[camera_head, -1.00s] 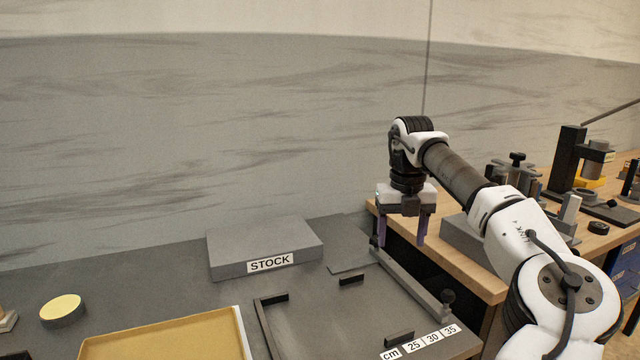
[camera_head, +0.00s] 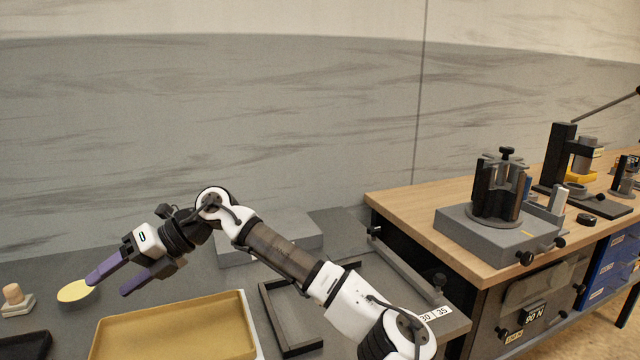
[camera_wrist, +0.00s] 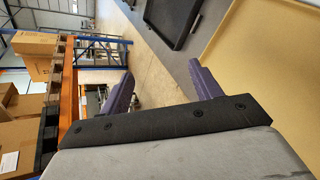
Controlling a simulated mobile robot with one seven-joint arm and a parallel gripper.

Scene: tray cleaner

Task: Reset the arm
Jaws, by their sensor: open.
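My arm reaches left over the grey bench, and my gripper (camera_head: 110,282) is open and empty. Its two purple fingers point left and a little down in the head view, with a clear gap between them. In the head view one fingertip overlaps the round yellow-topped disc (camera_head: 76,293); I cannot tell whether they touch. In the wrist view the purple fingers of my gripper (camera_wrist: 160,85) stand apart with nothing between them. Beyond them are the room floor and shelving.
A yellow tray (camera_head: 175,325) lies below my arm. The grey stock block (camera_head: 300,228) is partly hidden behind my arm. A black tray (camera_head: 28,345) is at the lower left. A wooden bench (camera_head: 440,195) with grey fixtures stands at right. Wrist view shows boxes on shelves (camera_wrist: 35,45).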

